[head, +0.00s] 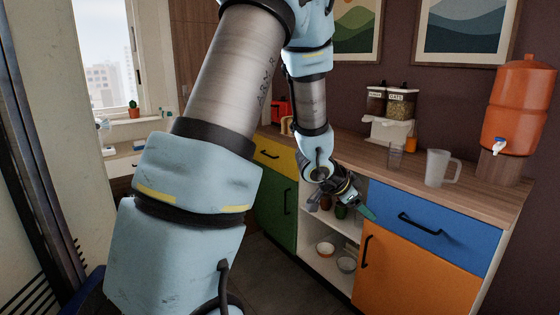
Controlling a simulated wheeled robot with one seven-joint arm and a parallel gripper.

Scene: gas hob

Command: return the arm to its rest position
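My arm rises from the lower left of the head view, bends at the top and hangs down in front of the counter. My gripper (366,212) is at its end, near the open shelf and the left edge of the blue drawer (435,228). One teal fingertip shows, pointing down and to the right. The fingers overlap from this angle, so I cannot tell whether they are open or shut. I see nothing held in them.
The wooden counter (460,190) holds a clear pitcher (437,168), a glass (394,156), a cereal dispenser (390,115) and an orange water dispenser (519,105).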

